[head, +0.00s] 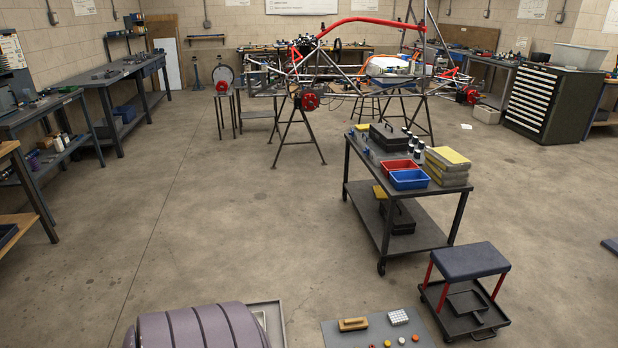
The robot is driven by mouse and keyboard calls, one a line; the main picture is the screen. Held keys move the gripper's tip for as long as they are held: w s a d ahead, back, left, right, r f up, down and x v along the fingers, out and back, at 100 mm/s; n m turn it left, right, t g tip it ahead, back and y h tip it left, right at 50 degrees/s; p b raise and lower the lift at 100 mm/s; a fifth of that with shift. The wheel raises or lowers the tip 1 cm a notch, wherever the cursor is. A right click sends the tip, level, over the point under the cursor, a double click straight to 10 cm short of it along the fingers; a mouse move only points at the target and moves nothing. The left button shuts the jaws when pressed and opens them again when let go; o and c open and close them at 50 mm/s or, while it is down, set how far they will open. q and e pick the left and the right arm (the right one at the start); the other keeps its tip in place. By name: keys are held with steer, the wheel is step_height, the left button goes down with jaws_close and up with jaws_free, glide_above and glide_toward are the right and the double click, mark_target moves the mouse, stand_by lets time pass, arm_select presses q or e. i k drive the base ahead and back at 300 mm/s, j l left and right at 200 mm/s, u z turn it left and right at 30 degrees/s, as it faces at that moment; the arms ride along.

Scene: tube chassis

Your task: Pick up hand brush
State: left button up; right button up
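A tan, wood-coloured block that looks like the hand brush (353,324) lies on a grey flat surface (338,339) at the bottom centre of the head view. It is small here, and I cannot make out any bristles. A white gridded block (398,317) and several small round coloured pieces lie to its right on the same surface. Neither of my grippers is in view.
A large ribbed purple-grey rounded object (195,328) fills the bottom left. A low stool (470,262) with red legs stands at right. A dark cart (398,228) carries bins and cases behind. Open concrete floor (240,220) lies left of the cart.

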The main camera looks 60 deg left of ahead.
mark_target(346, 326)
steer(key=u, duration=1.95)
steer(key=i+l+u, duration=0.25)
steer(key=u, duration=0.15)
steer(key=i+l+u, duration=0.15)
steer(key=l+u, duration=0.3)
steer(key=i+l+u, duration=0.15)
steer(key=l+u, duration=0.25)
steer(key=j, duration=0.1)
